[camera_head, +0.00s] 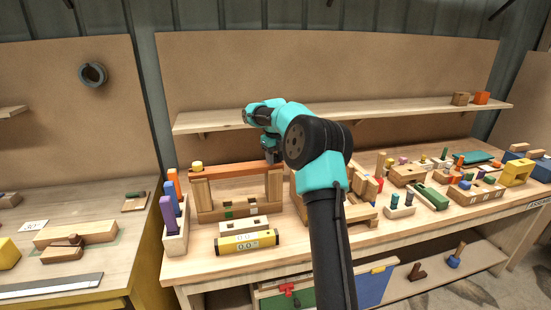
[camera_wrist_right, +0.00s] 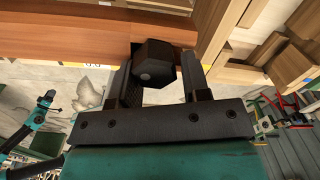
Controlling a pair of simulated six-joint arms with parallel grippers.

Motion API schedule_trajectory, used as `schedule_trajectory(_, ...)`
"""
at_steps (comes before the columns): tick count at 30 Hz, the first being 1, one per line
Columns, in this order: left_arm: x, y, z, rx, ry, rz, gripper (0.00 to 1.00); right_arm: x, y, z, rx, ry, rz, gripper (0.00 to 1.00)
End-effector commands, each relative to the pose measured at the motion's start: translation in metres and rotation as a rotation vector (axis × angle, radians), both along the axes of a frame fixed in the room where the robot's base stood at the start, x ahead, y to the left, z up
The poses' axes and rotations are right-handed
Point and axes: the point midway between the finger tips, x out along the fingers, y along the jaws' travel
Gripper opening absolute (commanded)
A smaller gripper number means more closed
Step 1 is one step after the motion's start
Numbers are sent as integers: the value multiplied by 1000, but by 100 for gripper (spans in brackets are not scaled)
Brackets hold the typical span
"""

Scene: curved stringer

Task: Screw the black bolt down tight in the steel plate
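The black bolt (camera_wrist_right: 153,63) shows its hexagonal head in the right wrist view, beside a reddish wooden beam. Its shank is hidden. My right gripper (camera_wrist_right: 159,88) has one finger on each side of the bolt head, with a narrow gap showing at the right finger. In the head view my right gripper (camera_head: 272,156) is at the right end of the beam, and the bolt is hidden there. My left gripper does not show in the head view.
The wooden beam (camera_head: 232,170) rests on wooden posts on the workbench, with a yellow cylinder (camera_head: 197,165) near its left end. Coloured pegs (camera_head: 168,215) stand at left. A yellow roller-like piece (camera_head: 246,242) lies in front. Blocks crowd the bench at right; a shelf (camera_head: 390,110) runs behind.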

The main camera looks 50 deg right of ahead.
Motion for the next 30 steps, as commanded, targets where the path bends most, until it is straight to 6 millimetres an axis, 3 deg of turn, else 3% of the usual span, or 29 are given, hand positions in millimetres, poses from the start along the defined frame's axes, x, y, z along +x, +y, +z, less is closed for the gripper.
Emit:
schedule_trajectory(14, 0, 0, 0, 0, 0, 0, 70, 2, 6, -8, 15, 11, 23, 65)
schedule_trajectory(30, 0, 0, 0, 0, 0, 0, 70, 0, -2, -8, 17, 15, 473, 65)
